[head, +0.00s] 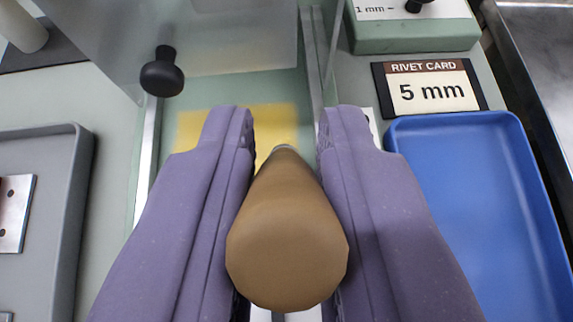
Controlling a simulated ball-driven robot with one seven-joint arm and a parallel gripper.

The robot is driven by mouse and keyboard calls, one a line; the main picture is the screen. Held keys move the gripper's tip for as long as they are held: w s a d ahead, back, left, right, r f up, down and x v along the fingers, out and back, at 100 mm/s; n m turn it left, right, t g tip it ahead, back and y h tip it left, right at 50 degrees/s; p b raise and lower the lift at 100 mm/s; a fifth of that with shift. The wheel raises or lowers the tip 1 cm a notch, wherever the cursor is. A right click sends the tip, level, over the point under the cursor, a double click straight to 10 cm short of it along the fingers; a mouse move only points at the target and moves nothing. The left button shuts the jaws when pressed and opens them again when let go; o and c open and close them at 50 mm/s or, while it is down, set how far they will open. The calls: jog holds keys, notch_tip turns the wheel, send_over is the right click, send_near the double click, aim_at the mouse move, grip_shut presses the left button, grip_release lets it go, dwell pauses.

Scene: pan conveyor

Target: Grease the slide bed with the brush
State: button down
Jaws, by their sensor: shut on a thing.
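My gripper (285,125) is shut on the brown handle of the brush (287,235), in the middle of the head view. The handle's blunt end faces the camera and its narrow end points away. The bristles are hidden behind the handle. Beyond the fingers lies the slide bed (225,90), a pale green strip between metal rails. A yellow patch (195,124) shows on it around the fingertips. I cannot tell whether the brush touches the bed.
A clear panel with a black knob (162,76) stands over the bed's far part. A grey tray (75,150) with metal plates is at left. At right are an empty blue tray (470,200), a rivet card reading 5 mm (430,88) and a green block (415,35).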

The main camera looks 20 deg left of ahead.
jog(key=shift+r+p, duration=3.8)
jog(key=shift+r, duration=0.8)
jog(key=shift+f, duration=0.15)
